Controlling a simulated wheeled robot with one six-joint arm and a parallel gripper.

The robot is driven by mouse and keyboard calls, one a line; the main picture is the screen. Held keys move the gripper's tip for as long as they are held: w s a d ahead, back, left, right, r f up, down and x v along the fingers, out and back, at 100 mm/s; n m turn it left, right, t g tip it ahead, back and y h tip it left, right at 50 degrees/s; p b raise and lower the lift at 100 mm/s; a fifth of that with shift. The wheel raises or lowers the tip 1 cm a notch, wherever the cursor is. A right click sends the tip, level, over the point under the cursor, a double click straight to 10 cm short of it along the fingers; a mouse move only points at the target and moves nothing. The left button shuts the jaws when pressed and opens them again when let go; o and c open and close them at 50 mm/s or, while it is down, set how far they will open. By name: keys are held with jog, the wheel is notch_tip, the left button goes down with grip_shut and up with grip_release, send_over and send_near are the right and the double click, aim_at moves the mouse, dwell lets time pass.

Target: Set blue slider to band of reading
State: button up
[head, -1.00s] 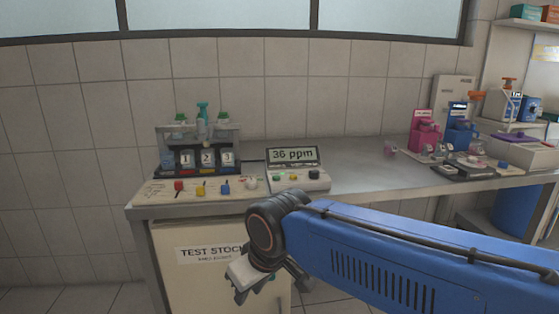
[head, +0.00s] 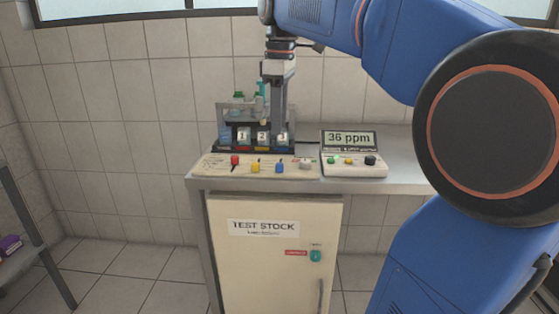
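The slider panel (head: 216,169) lies on the left end of the counter. The blue slider (head: 279,168) is the third coloured knob on it, right of the yellow slider (head: 255,167) and the red slider (head: 235,160). The meter (head: 350,139) to the right reads 36 ppm. My gripper (head: 278,146) points down in front of the rack behind the panel, its tips near and above the blue slider in the picture. The fingertips are too small to tell whether they are open, and I cannot tell if they touch anything.
A rack (head: 225,113) with numbered blocks 1, 2 and 3 stands behind the panel, partly hidden by my gripper. A white knob (head: 305,163) sits at the panel's right. The TEST STOCK cabinet (head: 272,265) is below. My blue arm covers the counter's right side.

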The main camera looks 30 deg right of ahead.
aim_at(279, 164)
jog(key=w+d+r+n, duration=0.2)
jog(key=w+d+r, duration=0.1)
jog(key=w+r, duration=0.1)
jog(key=shift+g, duration=0.4)
jog(key=f, duration=1.7)
jog(key=shift+a+f, duration=0.15)
jog(key=shift+a, duration=0.1)
grip_shut()
